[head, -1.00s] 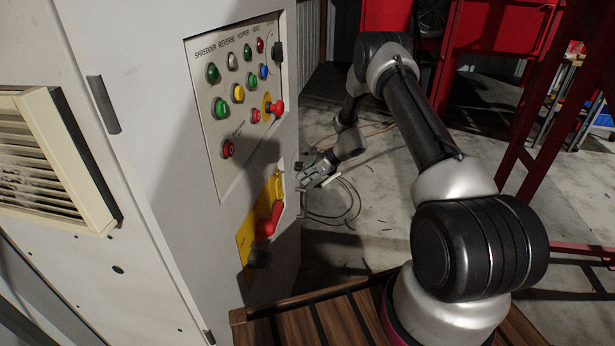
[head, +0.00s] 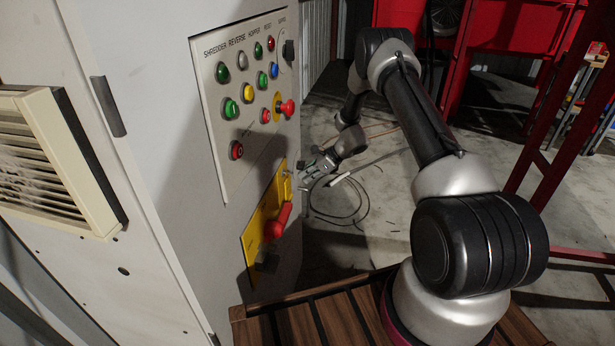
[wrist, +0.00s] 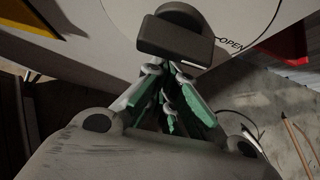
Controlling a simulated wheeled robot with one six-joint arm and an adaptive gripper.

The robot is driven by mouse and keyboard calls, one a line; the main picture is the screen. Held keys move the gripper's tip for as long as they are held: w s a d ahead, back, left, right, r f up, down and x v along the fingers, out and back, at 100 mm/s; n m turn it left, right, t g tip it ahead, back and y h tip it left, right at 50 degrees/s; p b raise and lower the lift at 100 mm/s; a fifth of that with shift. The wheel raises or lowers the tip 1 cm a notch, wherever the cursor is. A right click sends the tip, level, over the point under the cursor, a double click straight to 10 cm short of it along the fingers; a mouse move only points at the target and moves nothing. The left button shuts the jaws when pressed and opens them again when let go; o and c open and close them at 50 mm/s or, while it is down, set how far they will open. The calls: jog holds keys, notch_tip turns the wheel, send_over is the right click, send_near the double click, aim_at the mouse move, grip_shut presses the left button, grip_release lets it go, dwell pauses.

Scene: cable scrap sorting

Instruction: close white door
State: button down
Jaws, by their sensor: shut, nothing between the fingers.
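The white door (head: 165,130) of a tall cabinet carries a button panel (head: 213,155) and a yellow plate with a red handle (head: 275,225). Dark hinges show along the door's left side. My gripper (head: 308,183) is beyond the door's right edge, low, near the yellow plate. In the wrist view my gripper (wrist: 172,78) has its green-padded fingers shut together and empty. Their tips are just below a dark block-shaped handle (wrist: 175,40) on a pale surface marked "OPEN". I cannot tell whether they touch it.
A louvred vent (head: 45,155) sticks out from the cabinet at left. Red metal frames (head: 545,150) stand at right and behind. A cable (head: 340,210) lies looped on the concrete floor behind my gripper. A slatted wooden platform (head: 330,318) is at the front.

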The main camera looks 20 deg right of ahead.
jog(key=s+d+f+v, duration=0.1)
jog(key=d+f+v, duration=0.1)
jog(key=v, duration=1.1)
jog(key=s+n+g, duration=0.3)
jog(key=s+n, duration=0.4)
jog(key=s, duration=0.4)
jog(key=s+r+n+t+h, duration=0.1)
jog(key=s+r+n+h, duration=0.3)
jog(key=s+r+n, duration=0.4)
jog(key=s+r+n+t+h, duration=0.2)
jog(key=s+r+n, duration=0.6)
jog(key=s+r, duration=1.4)
notch_tip(320, 180, up, 5)
jog(key=shift+s+r+n+h, duration=0.2)
jog(key=shift+s+n+h, duration=0.15)
jog(key=shift+h, duration=0.65)
